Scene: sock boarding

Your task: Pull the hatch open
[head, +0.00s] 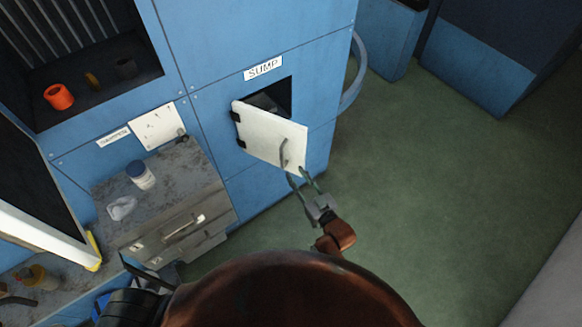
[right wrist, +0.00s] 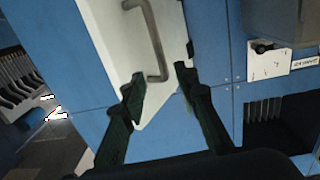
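The hatch (head: 262,133) is a white door with dark hinges on its left edge, below the SUMP label (head: 263,68). It stands partly open, swung out from a dark opening (head: 272,97) in the blue cabinet. Its grey bar handle (head: 284,153) is near the free right edge. My right gripper (head: 304,175) is open just below the handle. In the right wrist view the handle (right wrist: 154,40) reaches down between the spread fingertips (right wrist: 160,80), with gaps on both sides. The hatch (right wrist: 110,40) fills the upper middle there. Dark parts of my left arm show at bottom left; its fingers are unclear.
A grey worktop (head: 160,195) with drawers (head: 180,235) stands left of the hatch. It bears a white jar with a blue lid (head: 141,175) and a crumpled pale thing (head: 122,208). An orange cup (head: 58,96) sits in a recess. Green floor (head: 430,190) is clear at right.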

